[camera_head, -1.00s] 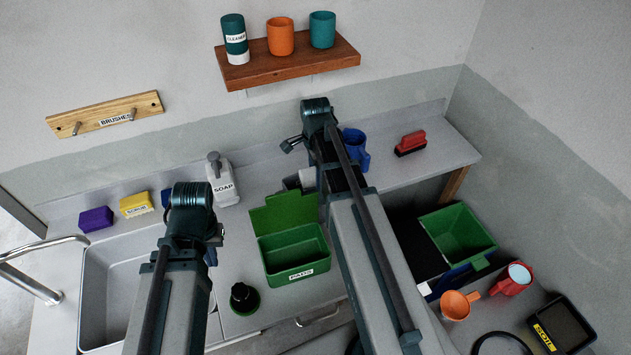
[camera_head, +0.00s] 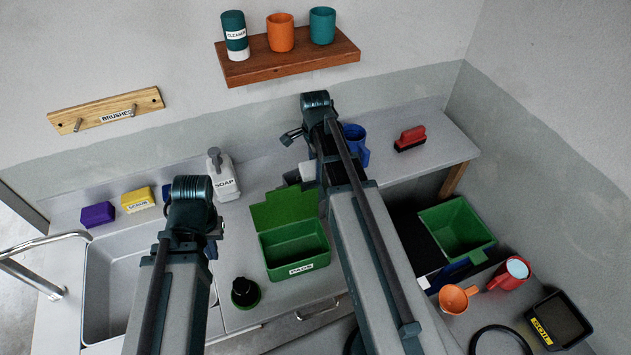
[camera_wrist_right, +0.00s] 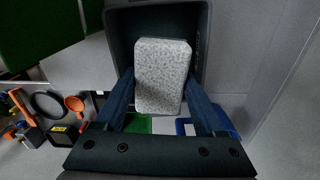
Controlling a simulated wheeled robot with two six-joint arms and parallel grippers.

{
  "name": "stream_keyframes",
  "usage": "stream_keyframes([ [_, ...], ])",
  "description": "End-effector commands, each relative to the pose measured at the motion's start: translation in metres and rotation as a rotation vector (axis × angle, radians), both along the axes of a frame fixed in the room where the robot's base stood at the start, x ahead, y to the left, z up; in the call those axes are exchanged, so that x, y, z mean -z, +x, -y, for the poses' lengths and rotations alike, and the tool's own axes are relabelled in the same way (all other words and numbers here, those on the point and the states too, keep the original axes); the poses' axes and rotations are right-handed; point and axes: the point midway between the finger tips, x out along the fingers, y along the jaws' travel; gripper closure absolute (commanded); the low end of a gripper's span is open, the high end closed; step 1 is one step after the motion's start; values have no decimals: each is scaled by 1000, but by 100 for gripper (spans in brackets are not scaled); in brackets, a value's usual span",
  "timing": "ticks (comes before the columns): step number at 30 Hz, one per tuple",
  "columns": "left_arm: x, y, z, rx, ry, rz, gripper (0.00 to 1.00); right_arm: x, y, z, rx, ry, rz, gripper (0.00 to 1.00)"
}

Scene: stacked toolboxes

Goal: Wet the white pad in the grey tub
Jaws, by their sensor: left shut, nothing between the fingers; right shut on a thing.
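The white pad (camera_wrist_right: 162,76), speckled grey, is held between the two blue fingers of my right gripper (camera_wrist_right: 160,88). In the right wrist view it is over the open mouth of the dark grey tub (camera_wrist_right: 121,25); I cannot tell how deep it is or whether it touches water. In the head view the pad (camera_head: 308,171) shows as a pale block beside my right arm, which hides most of the tub. My left gripper (camera_head: 212,250) is shut and empty, low between the sink and the green box; its fingers are mostly hidden behind its arm.
A green box (camera_head: 296,254) with an open lid stands between my arms. A soap bottle (camera_head: 224,178), a blue mug (camera_head: 356,146) and a red brush (camera_head: 410,139) stand on the counter. The sink (camera_head: 108,290) is at the left.

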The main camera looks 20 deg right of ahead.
Motion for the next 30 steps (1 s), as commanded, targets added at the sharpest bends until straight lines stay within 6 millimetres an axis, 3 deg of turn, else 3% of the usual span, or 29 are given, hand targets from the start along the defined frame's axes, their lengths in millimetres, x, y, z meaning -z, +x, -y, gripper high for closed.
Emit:
stream_keyframes([
  [5, -6, 0, 0, 0, 0, 0, 100, -6, 0, 0, 0, 0, 0, 87],
  [19, -50, 0, 0, 0, 0, 0, 100, -50, 0, 0, 0, 0, 0, 87],
  [30, -50, 0, 0, 0, 0, 0, 100, -50, 0, 0, 0, 0, 0, 87],
])
